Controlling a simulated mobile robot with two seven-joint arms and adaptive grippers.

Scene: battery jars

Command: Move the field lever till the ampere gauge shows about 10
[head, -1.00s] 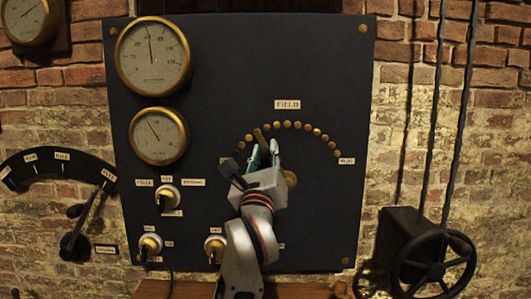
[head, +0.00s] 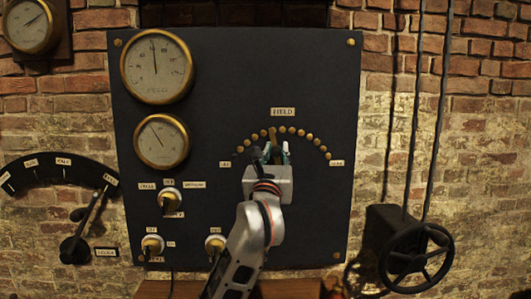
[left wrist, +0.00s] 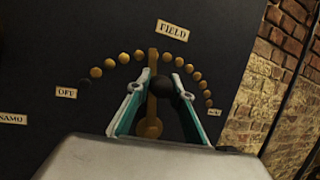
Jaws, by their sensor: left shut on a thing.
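The brass field lever (head: 272,133) stands near the top of its arc of brass studs on the dark panel, and it also shows in the left wrist view (left wrist: 152,95), pointing up from its pivot. My left gripper (head: 270,154) is shut on the lever's black knob (left wrist: 163,84), its teal-lined fingers on either side in the left wrist view (left wrist: 160,88). Two round brass-rimmed gauges sit at the panel's left. The upper gauge (head: 157,66) has its needle nearly upright; the lower gauge (head: 162,141) has its needle toward upper left. Their lettering is too small to read. My right gripper is out of view.
Several switches, one at upper left of the group (head: 168,197), sit low on the panel (head: 220,80). A separate quadrant lever (head: 85,225) is on the brick wall at left. A black handwheel (head: 417,255) stands at right.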

